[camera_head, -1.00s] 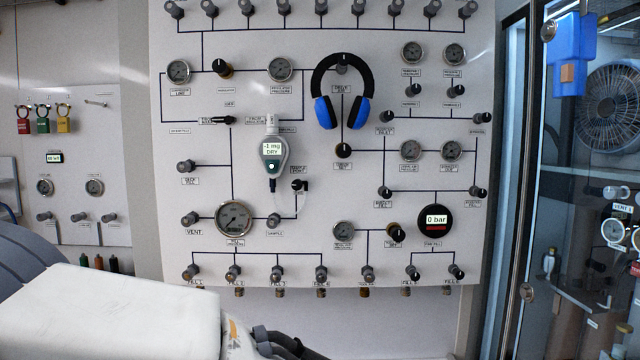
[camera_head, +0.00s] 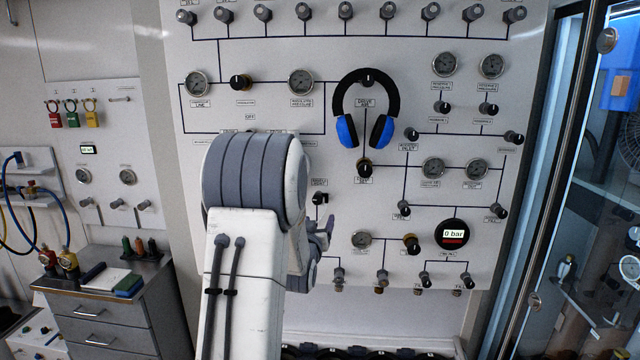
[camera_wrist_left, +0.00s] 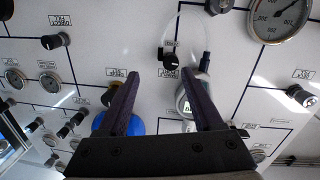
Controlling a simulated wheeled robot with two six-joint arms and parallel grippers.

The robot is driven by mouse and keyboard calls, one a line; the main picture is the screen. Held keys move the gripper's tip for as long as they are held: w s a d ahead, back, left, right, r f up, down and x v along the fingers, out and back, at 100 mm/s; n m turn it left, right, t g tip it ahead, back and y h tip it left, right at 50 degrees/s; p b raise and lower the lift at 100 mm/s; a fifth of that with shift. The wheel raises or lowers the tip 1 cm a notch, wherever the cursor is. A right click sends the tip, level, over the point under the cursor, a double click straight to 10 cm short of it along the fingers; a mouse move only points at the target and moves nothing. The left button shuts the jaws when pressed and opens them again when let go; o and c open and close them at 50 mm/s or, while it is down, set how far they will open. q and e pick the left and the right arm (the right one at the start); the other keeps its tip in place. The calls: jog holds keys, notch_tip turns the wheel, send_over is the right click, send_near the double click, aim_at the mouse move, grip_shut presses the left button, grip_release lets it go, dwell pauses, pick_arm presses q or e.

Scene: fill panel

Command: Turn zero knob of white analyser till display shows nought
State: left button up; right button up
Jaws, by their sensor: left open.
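The white analyser is hidden behind my left arm in the head view. In the left wrist view part of its pale body (camera_wrist_left: 183,101) shows beside the right-hand finger, with a thin clear tube arching from its end. Most of its face is covered, and I cannot make out its zero knob or read its display. My left gripper (camera_wrist_left: 160,100) is open and empty, its two dark fingers spread in front of the panel. In the head view a bit of it (camera_head: 326,235) shows right of my arm. My right gripper is not in view.
Blue and black headphones (camera_head: 348,130) hang on the panel right of my arm; one blue cup (camera_wrist_left: 112,124) shows by the left-hand finger. A black sample fitting (camera_head: 320,198), gauges and valve knobs surround the area. A glass door (camera_head: 575,170) stands at right.

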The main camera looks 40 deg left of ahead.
aim_at(317, 200)
pick_arm(q)
jog(key=shift+y, duration=0.5)
jog(key=p+x, duration=0.2)
jog(key=x, duration=0.1)
jog(key=a+r+p+x, duration=0.1)
jog(key=p+x, duration=0.1)
jog(key=x, duration=0.1)
jog(key=s+p+x, duration=0.1)
jog(key=x, duration=0.3)
jog(key=shift+a+r+p, duration=0.2)
jog(key=shift+a+p, duration=0.1)
jog(key=shift+p, duration=0.1)
jog(key=shift+w+a+f, duration=0.1)
jog(key=shift+w+a, duration=0.1)
jog(key=shift+w, duration=0.2)
